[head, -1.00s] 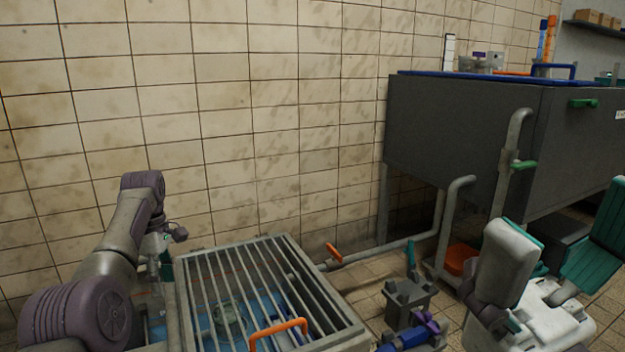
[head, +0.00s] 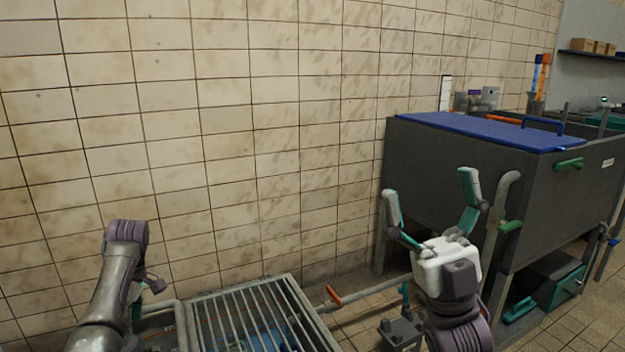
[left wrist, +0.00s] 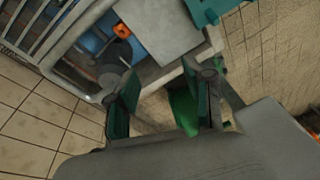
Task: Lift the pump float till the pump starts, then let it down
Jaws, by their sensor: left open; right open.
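I cannot clearly make out the pump float in any view. The barred grate (head: 262,300) of the sump is at the bottom of the head view, with blue beneath its bars. In the left wrist view an orange piece (left wrist: 122,31) shows in an opening beside the bars, and a green piece (left wrist: 184,110) shows close to the right finger; I cannot tell what either is. My left gripper (left wrist: 163,100) is open beside the sump's edge; in the head view my arm mostly hides it. My right gripper (head: 430,186) is open and empty, raised in front of the grey tank.
The grey tank (head: 450,165) with a blue lid (head: 490,128) stands at the right. A pipe with an orange handle (head: 333,294) runs along the floor from the sump. The tiled wall (head: 230,150) is close behind. Some floor is clear at right.

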